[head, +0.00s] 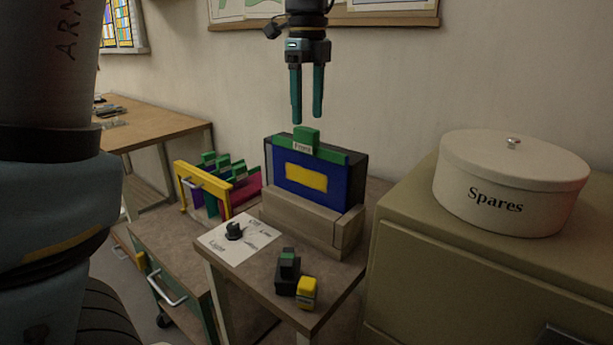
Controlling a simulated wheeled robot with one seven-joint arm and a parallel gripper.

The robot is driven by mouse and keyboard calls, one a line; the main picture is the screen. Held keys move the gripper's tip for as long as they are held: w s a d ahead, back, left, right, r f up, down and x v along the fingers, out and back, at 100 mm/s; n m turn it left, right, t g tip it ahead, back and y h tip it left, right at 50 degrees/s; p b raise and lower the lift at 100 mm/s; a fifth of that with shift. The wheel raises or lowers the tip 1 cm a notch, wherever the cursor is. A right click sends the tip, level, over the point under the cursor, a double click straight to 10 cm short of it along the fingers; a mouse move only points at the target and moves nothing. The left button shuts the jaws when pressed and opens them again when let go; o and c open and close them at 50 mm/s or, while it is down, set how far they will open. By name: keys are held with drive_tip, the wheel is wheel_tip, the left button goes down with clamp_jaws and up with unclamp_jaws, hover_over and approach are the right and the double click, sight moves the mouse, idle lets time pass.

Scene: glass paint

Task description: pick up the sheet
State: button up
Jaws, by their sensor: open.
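A blue sheet (329,201) with a yellow patch stands upright in a wooden holder with a dark back. A green strip runs along its top edge, with a green block-shaped grip (305,138) and a small label at the middle. My gripper (307,119) points down above the green grip, with its two teal fingers apart and nothing between them. A small gap shows between the fingertips and the grip. More coloured sheets with green tops (222,170) stand in a yellow-fronted drawer to the left.
A cream "Spares" tin (510,185) sits on the cabinet at right.

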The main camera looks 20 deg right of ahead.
sight(306, 129)
drive_tip(key=shift+w+a+f+p, duration=0.1)
drive_tip(key=shift+f+p, duration=0.25)
drive_tip(key=shift+f, duration=0.95)
drive_tip(key=shift+w+f+p, duration=0.1)
drive_tip(key=shift+f+p, duration=0.25)
drive_tip(key=shift+f, duration=0.95)
clamp_jaws()
